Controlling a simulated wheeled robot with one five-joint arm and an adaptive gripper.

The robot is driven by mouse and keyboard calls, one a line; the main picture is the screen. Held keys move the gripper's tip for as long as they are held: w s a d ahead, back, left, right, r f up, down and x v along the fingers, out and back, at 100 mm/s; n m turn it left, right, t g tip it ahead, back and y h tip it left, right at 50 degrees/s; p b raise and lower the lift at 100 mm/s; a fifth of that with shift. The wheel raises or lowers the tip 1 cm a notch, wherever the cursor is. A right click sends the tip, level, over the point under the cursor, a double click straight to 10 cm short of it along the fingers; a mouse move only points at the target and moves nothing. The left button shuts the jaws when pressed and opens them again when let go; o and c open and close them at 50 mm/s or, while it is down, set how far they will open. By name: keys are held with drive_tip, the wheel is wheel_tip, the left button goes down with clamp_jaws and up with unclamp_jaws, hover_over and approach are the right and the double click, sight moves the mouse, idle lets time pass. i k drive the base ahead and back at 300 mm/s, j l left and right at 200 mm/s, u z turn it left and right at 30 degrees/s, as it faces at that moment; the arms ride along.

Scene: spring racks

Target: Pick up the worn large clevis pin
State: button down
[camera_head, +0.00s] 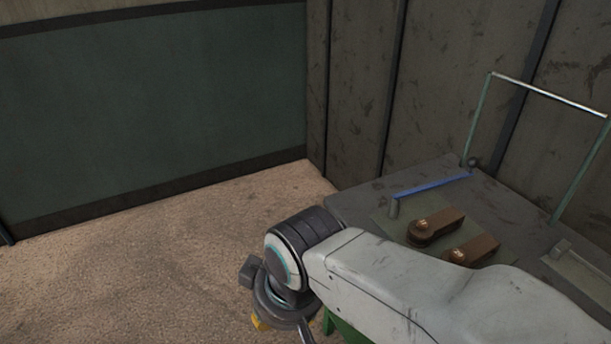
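I cannot make out for certain which thing is the worn large clevis pin. Two brown, rust-coloured pieces, a far one (436,226) and a near one (472,249), lie on a greenish mat on the grey bench top (355,200). Each has a copper-coloured round spot on its rounded left end. My gripper (283,318) hangs off the bench's left side, pointing down over the floor, apart from these pieces. Its fingers are mostly cut off by the bottom edge, so its opening is hidden.
A blue bar (431,186) lies behind the brown pieces. A green frame with a pale top bar (545,93) rises at the bench's right. A grey tray-like piece (583,274) is at the right edge. My arm covers the near bench. Open floor (130,275) lies left.

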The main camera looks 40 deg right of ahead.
sight(457, 256)
drive_tip(key=j+z, duration=0.1)
drive_tip(key=z, duration=2.25)
